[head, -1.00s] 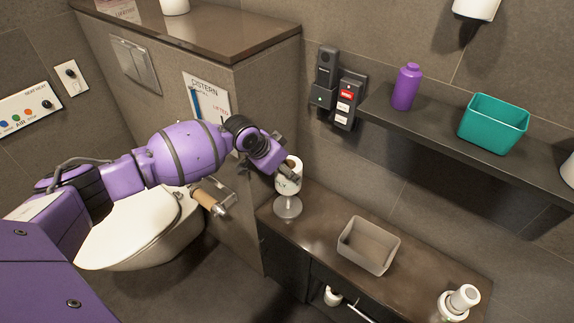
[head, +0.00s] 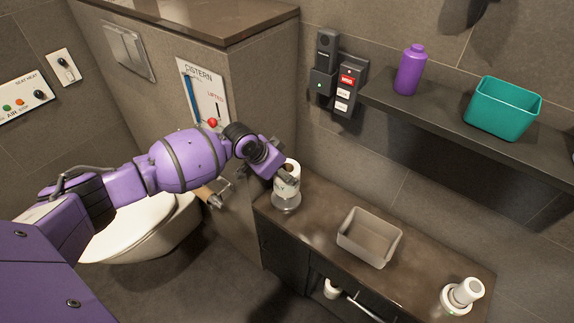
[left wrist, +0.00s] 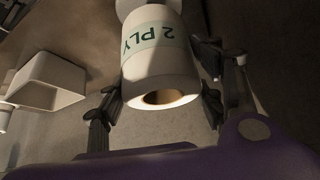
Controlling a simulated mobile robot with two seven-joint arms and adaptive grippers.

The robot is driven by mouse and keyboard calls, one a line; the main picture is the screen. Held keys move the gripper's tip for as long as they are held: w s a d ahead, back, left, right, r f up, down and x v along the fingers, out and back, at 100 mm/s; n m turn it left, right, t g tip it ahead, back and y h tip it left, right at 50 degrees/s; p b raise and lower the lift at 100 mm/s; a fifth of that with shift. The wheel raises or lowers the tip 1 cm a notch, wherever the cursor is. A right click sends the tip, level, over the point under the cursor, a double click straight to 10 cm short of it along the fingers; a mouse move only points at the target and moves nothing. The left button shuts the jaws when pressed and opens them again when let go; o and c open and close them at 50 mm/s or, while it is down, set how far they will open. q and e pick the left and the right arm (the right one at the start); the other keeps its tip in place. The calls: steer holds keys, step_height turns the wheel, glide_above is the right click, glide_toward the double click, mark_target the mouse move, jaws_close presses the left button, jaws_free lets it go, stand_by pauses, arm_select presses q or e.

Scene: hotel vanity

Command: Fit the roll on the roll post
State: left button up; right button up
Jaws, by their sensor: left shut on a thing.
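The white roll (head: 287,188), printed "2 PLY", is upright over a pale round-based post (head: 286,206) at the left end of the dark counter. The roll hides most of this post. It looks low over the base, but I cannot tell whether it rests on it. My left gripper (head: 282,172) is at the roll's upper part. In the left wrist view the gripper (left wrist: 163,92) has one finger on each side of the roll (left wrist: 160,65), shut on it. The open cardboard core faces the camera. My right gripper is not in view.
A grey bin (head: 369,238) stands mid-counter. A second white roll-like item (head: 464,293) stands at the right end. A wall holder with a brown core (head: 209,195) is beside the toilet. The shelf above carries a purple bottle (head: 410,70) and a teal bin (head: 502,106).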

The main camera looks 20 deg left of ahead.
arm_select(q)
steer(key=shift+f+b, duration=0.3)
steer(key=shift+f, duration=0.6)
steer(key=shift+f+b, duration=0.55)
steer(key=shift+f, duration=0.65)
steer(key=o, duration=1.3)
